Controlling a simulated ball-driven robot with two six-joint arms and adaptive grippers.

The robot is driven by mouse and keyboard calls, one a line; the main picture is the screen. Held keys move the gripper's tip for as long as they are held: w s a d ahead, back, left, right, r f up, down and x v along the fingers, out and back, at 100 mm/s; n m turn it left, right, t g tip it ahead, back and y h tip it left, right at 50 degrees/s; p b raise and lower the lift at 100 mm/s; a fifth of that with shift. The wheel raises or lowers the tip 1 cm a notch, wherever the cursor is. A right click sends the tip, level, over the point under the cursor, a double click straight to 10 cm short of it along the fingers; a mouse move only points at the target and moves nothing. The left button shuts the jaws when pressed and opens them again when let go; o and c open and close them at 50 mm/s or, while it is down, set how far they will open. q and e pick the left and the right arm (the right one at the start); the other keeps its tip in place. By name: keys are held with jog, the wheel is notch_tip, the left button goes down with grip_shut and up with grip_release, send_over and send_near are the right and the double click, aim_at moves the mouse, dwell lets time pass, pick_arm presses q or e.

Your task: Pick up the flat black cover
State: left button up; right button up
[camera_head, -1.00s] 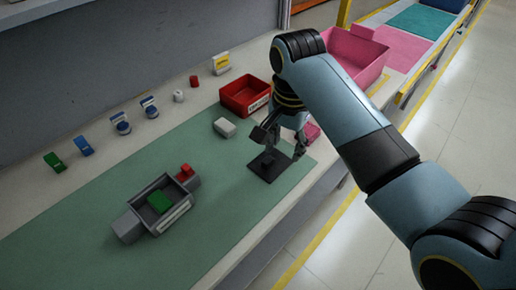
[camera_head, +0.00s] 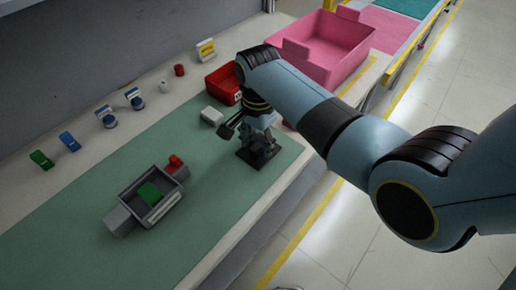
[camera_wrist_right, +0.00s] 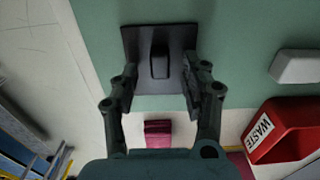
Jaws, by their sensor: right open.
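The flat black cover (camera_head: 243,158) lies on the green mat, a dark square plate with a raised block in its middle. In the right wrist view the whole top of the cover (camera_wrist_right: 138,38) shows, with the block standing up at its centre. My right gripper (camera_head: 259,147) is right over the cover and hides part of it in the head view. In the wrist view the right gripper (camera_wrist_right: 158,72) is open, one finger on each side of the block, with a gap on both sides. My left gripper is not in view.
A grey module box (camera_head: 122,197) with a green part inside stands on the mat. A white block (camera_head: 211,116) and a red WASTE bin (camera_head: 221,80) are close to the right gripper. A pink crate (camera_head: 318,50) stands behind. Small coloured parts line the back.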

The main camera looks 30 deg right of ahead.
jog(key=shift+f, duration=0.2)
grip_shut()
jog(key=shift+r, duration=0.1)
